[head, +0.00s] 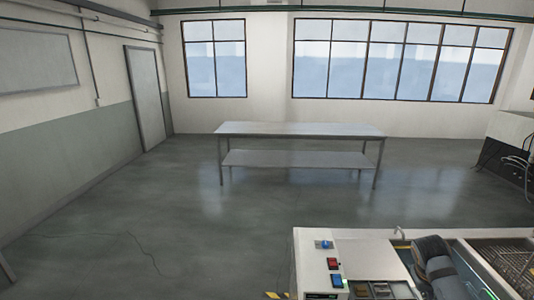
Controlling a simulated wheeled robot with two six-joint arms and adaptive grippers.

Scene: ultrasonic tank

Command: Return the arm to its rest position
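A dark grey, rounded arm part, which looks like a link of my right arm, shows at the lower right over the ultrasonic tank unit (308,262). It runs down out of the bottom edge of the picture. No fingertips of my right gripper can be made out. My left arm and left gripper are not in view.
A two-level metal table (300,129) stands farther back, its top empty. The grey floor (190,220) left of the unit is open. A dark-fronted cabinet (508,155) stands at the right edge. A closed door (146,97) is in the left wall.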

